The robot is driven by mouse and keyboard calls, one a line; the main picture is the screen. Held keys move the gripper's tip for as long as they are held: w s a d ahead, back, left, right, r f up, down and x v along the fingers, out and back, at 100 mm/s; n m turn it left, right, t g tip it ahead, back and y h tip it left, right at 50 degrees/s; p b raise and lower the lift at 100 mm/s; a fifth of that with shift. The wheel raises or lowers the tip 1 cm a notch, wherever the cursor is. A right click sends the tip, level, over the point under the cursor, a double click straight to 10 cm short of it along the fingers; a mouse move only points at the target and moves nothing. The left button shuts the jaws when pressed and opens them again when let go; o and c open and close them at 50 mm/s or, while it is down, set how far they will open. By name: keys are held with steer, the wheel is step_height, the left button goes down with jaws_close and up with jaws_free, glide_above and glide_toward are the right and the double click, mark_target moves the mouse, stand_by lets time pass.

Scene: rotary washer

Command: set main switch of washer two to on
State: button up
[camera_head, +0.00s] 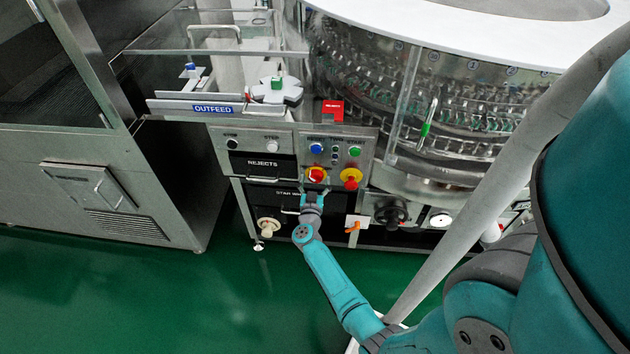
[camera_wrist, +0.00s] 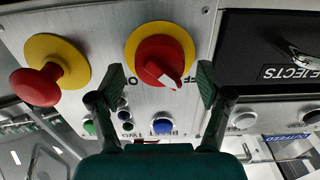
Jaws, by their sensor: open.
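The main switch is a red rotary knob on a yellow round plate, on the washer's grey control panel. It shows in the head view (camera_head: 316,174) and in the wrist view (camera_wrist: 160,55), where its white-marked end points down and slightly right. In the head view my gripper (camera_head: 314,193) is just below the knob.
A red mushroom button (camera_head: 351,178) on yellow sits close beside the switch; it also shows in the wrist view (camera_wrist: 38,82). Blue (camera_head: 316,148) and green (camera_head: 355,151) buttons are above. The REJECTS drawer (camera_head: 263,165) is to the left. Green floor (camera_head: 180,290) lies open in front.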

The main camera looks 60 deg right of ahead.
steer(key=shift+d, duration=0.2)
steer(key=c, duration=1.1)
steer(key=shift+c, duration=0.2)
